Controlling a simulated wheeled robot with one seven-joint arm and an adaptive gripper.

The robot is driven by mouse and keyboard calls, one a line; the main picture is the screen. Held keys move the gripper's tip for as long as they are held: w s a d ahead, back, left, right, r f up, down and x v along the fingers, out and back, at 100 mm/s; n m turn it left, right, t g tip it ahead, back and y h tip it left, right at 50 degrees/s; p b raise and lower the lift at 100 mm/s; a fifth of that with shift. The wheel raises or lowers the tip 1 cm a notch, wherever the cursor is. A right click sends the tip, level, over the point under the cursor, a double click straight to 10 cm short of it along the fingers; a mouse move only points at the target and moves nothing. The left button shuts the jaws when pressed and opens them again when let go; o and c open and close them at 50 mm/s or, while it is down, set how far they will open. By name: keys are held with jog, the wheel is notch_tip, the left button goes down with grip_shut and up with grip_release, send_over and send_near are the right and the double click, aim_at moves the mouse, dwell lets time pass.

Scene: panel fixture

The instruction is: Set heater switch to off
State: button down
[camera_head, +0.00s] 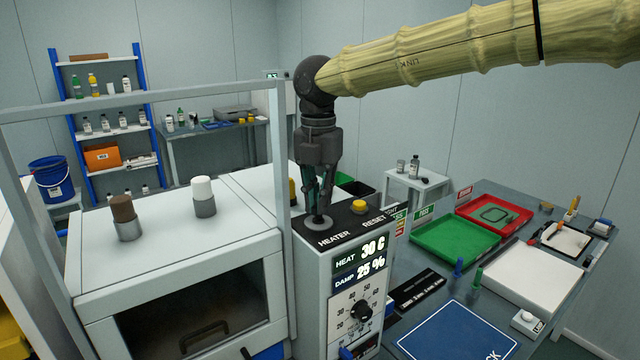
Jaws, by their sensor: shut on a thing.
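The control box (312,275) stands in the middle, with a dark top panel marked HEATER and RESET. The heater switch (319,224) is at the left of that panel, on a round grey base. My gripper (320,206) points straight down over it, with its fingers shut on the switch lever. The fingers hide most of the lever, so I cannot tell which way it is set. The display (359,266) on the front reads HEAT 30 C and DAMP 25 %.
A yellow button (359,207) sits right of the switch by RESET. A black dial knob (361,311) is on the box front. A grey frame post (281,200) stands close left of my gripper. A table with a green tray (455,242) and a red tray (518,222) is at right.

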jog(key=n+p, duration=0.6)
jog(key=shift+r, duration=0.3)
jog(key=n+p, duration=0.3)
jog(key=shift+n, duration=0.3)
jog(key=shift+f+n+p, duration=0.2)
jog(key=shift+n+p, duration=0.6)
jog(key=c, duration=1.5)
grip_release()
jog(key=shift+f, duration=0.1)
notch_tip(320, 180, up, 12)
jog(key=shift+d, duration=0.1)
